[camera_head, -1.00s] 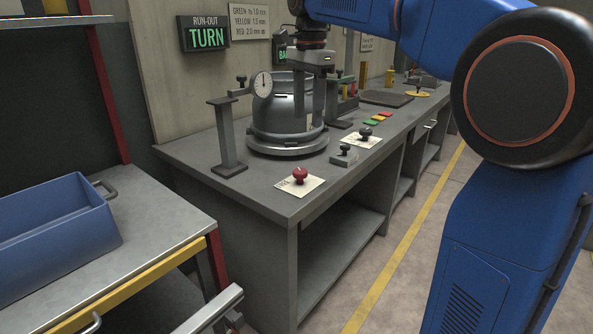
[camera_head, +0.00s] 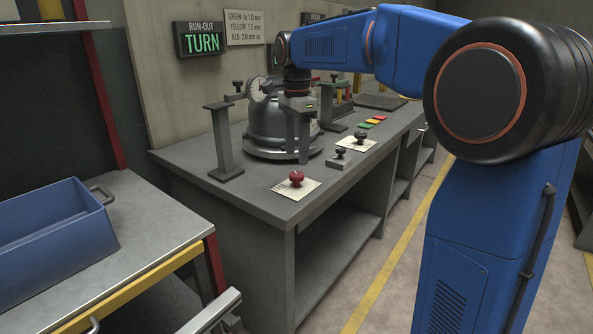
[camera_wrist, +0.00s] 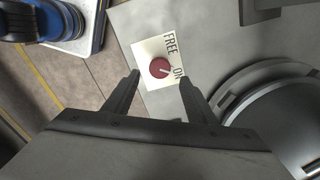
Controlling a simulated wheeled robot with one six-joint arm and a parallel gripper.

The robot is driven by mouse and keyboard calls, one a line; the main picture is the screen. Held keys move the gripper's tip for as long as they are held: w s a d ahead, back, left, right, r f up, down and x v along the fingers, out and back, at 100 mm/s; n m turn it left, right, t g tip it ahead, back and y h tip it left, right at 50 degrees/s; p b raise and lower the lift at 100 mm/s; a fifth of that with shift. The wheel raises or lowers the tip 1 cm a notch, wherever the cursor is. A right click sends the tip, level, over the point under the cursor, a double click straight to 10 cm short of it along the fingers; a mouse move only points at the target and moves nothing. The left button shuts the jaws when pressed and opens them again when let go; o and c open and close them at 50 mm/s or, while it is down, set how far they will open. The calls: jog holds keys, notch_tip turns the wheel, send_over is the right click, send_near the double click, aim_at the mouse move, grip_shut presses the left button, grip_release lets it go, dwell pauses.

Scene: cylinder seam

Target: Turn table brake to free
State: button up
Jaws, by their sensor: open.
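The table brake is a red knob (camera_head: 296,178) on a pale label plate (camera_head: 309,188) near the bench's front corner. In the wrist view the red knob (camera_wrist: 160,68) shows a pale pointer mark directed towards the word ON; FREE is printed further up the plate (camera_wrist: 147,48). My gripper (camera_head: 303,158) is open and empty, above the bench in front of the metal cylinder. In the wrist view its two fingers (camera_wrist: 160,80) frame the knob from either side, with the knob a little beyond the tips. The fingers appear apart from the knob.
The turntable with its metal cylinder (camera_head: 268,128) stands behind my gripper, a dial gauge (camera_head: 258,88) and post (camera_head: 222,145) beside it. A black knob (camera_head: 340,153) sits right of the brake. A blue bin (camera_head: 55,225) stands on the left cart.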

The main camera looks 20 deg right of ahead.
aim_at(297, 174)
notch_tip(297, 174, down, 7)
jog(key=shift+r, duration=0.2)
dwell(0.3)
jog(key=c, duration=1)
